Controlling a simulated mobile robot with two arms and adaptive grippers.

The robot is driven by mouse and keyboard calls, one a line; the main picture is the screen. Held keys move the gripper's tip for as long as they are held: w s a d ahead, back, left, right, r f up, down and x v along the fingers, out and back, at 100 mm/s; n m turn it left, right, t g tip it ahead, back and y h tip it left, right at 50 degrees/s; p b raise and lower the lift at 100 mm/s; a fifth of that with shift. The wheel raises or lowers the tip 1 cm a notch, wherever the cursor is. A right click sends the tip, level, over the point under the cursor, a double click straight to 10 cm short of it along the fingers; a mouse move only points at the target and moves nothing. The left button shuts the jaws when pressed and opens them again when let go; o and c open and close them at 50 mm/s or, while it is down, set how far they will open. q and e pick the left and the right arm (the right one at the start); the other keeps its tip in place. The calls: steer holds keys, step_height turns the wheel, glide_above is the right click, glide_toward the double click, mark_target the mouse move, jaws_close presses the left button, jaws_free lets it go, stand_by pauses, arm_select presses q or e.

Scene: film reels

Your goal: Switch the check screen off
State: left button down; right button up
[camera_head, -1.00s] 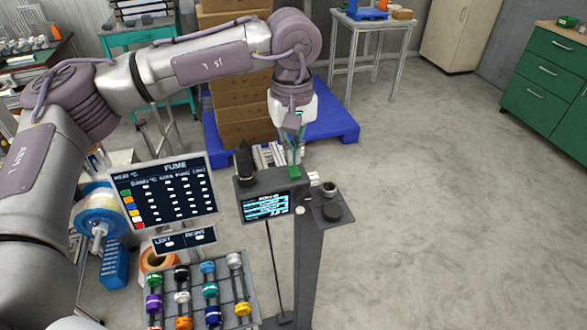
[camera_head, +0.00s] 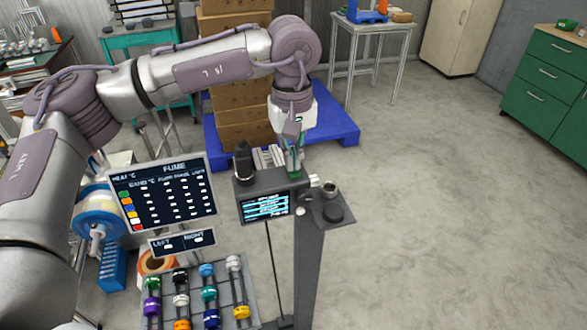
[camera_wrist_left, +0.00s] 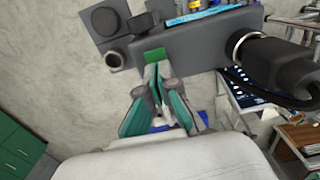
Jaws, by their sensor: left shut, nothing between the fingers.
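The check screen (camera_head: 265,206) is a small lit panel with cyan lines, on the front of a dark grey housing (camera_head: 256,187) on a post. A green block, perhaps a rocker switch (camera_head: 293,176), sits on the housing's top right; it also shows as a green square in the left wrist view (camera_wrist_left: 155,56). My left gripper (camera_head: 293,165) points down, shut and empty, with its tips at or just above this green part. In the left wrist view the fingertips (camera_wrist_left: 157,70) meet its edge; contact cannot be told. My right gripper is not in view.
A black cylinder (camera_head: 243,163) stands on the housing's left. A bracket with round dark knobs (camera_head: 332,211) is on its right. A larger chart screen (camera_head: 163,197) and a rack of coloured reels (camera_head: 196,298) are at the left. The floor at right is clear.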

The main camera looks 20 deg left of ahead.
arm_select(q)
steer(key=shift+f, duration=0.25)
steer(key=shift+r, duration=0.15)
steer(key=shift+r+p, duration=0.35)
steer(key=shift+r, duration=0.25)
steer(key=shift+r+p, duration=1.55)
steer(key=shift+r, duration=1.3)
